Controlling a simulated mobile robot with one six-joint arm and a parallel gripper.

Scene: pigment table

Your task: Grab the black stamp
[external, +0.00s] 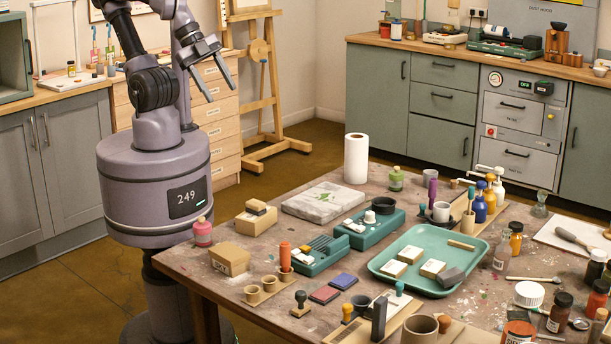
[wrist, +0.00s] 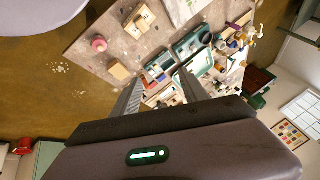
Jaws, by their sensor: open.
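A small stamp with a dark, nearly black knob handle (external: 300,296) stands upright near the front left edge of the table in the external view. Its lower part is light wood. My gripper (external: 222,92) is raised at the upper left, beyond the table's far left side, well apart from the stamp. Its two fingers are spread with nothing between them. In the wrist view my gripper (wrist: 161,74) is also open and empty, with the tabletop beyond the fingertips. I cannot pick out the dark stamp in the wrist view.
A teal tray (external: 394,249) holds several blocks. The table (external: 190,267) is crowded; space above it is clear.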

